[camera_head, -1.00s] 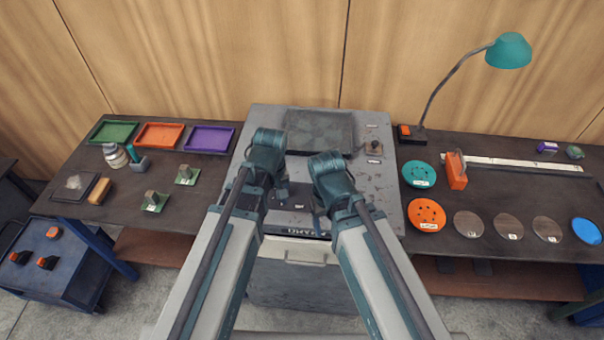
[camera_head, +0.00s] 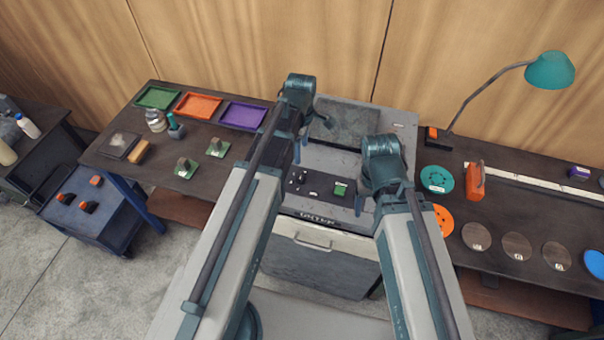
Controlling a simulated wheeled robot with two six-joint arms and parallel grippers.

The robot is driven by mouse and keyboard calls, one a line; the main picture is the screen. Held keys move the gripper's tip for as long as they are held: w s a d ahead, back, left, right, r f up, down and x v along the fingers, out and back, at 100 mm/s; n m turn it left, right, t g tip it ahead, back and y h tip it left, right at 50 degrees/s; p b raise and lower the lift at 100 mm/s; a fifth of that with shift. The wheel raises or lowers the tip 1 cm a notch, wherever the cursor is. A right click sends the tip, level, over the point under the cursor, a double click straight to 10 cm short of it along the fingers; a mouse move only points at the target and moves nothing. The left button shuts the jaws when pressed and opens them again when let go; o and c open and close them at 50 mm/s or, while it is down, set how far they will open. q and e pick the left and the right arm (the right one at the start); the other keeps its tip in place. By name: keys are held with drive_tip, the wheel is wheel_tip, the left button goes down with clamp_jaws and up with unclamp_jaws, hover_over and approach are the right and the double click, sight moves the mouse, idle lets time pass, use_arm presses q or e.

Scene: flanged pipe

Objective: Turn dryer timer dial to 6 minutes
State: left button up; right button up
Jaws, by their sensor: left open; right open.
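The grey dryer (camera_head: 320,262) stands in the middle, between two workbenches. Its control panel (camera_head: 318,190) shows between my arms, with several small dark knobs (camera_head: 298,178) at its left and a small green patch (camera_head: 340,188) at its right. I cannot tell which knob is the timer dial, nor read any minute marks. My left gripper (camera_head: 298,150) is open and empty above the panel's left side, mostly hidden by its own arm. My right gripper (camera_head: 359,204) is open and empty by the panel's right edge; its arm hides the dryer's right side.
Green (camera_head: 157,97), orange (camera_head: 198,105) and purple (camera_head: 243,116) trays lie on the left bench. A blue cart (camera_head: 92,205) stands at the left. A dark plate (camera_head: 341,128) lies behind the panel.

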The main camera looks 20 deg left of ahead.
sight(301, 175)
use_arm(q)
wheel_tip(301, 175, down, 13)
drive_tip(key=b, duration=1.2)
drive_tip(key=shift+r, duration=0.1)
clamp_jaws()
